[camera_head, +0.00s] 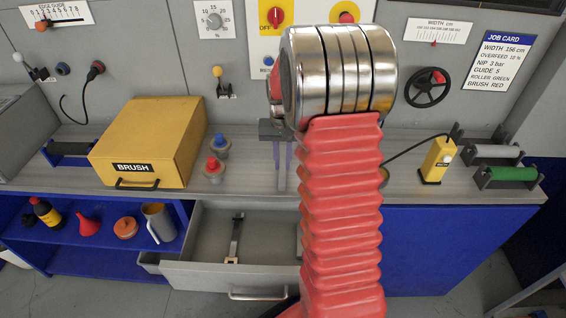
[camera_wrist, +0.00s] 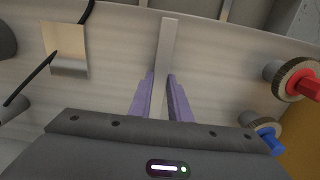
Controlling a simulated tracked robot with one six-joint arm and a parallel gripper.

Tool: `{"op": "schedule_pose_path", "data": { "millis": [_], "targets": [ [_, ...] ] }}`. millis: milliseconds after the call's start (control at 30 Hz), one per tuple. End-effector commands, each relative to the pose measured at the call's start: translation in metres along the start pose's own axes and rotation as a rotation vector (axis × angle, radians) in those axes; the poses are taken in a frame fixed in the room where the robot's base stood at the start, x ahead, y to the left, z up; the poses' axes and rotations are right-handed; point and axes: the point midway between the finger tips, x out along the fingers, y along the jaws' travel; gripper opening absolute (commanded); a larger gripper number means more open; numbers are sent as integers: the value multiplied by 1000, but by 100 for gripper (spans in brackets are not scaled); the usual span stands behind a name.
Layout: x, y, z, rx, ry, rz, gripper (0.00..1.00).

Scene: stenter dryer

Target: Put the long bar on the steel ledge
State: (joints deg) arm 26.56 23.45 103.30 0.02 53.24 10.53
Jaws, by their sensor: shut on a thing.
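The long bar (camera_wrist: 168,48) is a slim, straight grey bar. In the wrist view it runs up from between the two purple fingers of my gripper (camera_wrist: 160,86), which is shut on it. In the head view my gripper (camera_head: 282,162) points down over the steel ledge (camera_head: 250,180), the long grey worktop along the machine. The bar is hard to make out there, and my red-sleeved arm covers part of the ledge. The ledge also lies below the bar in the wrist view (camera_wrist: 110,85). I cannot tell whether the bar touches it.
The yellow BRUSH box (camera_head: 145,140) and two knobbed pegs, red (camera_head: 213,165) and blue (camera_head: 220,143), stand left of my gripper. A yellow switch box (camera_head: 438,160) with a cable and two rollers (camera_head: 505,175) stand right. An open drawer (camera_head: 225,270) holding a tool (camera_head: 235,238) juts out below.

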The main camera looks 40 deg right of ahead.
Motion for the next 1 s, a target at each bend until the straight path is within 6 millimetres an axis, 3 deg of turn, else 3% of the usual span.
{"op": "schedule_pose_path", "data": {
  "millis": [100,467,500,700,1000],
  "targets": [
    [8,0,0,-1,0,0,0],
    [11,-1,0,-2,0,0,0],
    [11,-1,0,-2,0,0,20],
    [10,-1,0,-2,0,0,34],
    [10,-1,0,-2,0,0,36]
  ]
}}
